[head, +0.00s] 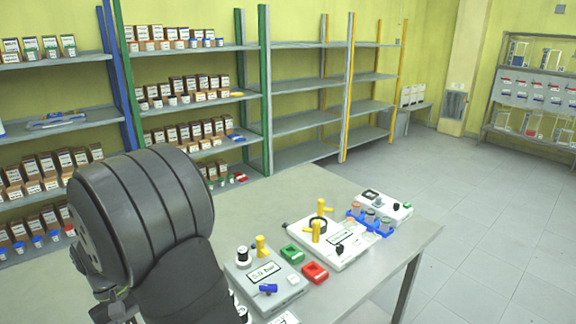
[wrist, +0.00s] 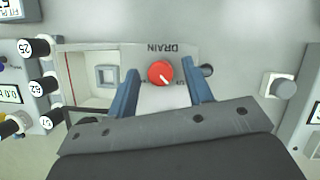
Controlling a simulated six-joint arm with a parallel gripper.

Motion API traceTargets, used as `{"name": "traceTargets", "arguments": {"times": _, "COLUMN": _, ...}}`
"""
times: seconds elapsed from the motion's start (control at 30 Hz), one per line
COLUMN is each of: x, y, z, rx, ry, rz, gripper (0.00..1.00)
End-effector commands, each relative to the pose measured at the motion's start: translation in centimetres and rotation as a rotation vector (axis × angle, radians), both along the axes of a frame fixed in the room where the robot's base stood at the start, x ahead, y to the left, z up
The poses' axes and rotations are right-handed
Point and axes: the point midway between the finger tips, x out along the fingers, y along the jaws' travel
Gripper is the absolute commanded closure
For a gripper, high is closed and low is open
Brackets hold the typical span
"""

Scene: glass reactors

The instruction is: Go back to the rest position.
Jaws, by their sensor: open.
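In the wrist view my gripper (wrist: 159,70) shows two blue fingers spread apart with nothing clamped between them. A red round knob (wrist: 160,73) on a panel lettered DRAIN appears between the fingertips, with a gap on each side. I cannot tell how far in depth the fingers are from the knob. In the head view my dark grey arm fills the lower left, and the gripper itself is not visible there.
Wrist view: numbered black knobs (wrist: 40,86) stand at left and a grey knob (wrist: 283,88) at right. Head view: a table (head: 385,262) holds a grey box (head: 290,292), a red block (head: 315,272), a green block (head: 292,253) and a blue rack (head: 384,228). Stocked shelves (head: 85,118) stand behind; floor right is clear.

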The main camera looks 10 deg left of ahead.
Motion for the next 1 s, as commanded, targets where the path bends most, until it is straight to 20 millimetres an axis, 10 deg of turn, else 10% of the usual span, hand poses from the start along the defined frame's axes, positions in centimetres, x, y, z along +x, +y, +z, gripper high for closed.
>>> {"name": "traceTargets", "arguments": {"times": 1.0, "x": 0.31, "y": -0.53, "z": 0.03, "rx": -0.001, "ry": -0.001, "rz": -0.986, "gripper": 0.53}}
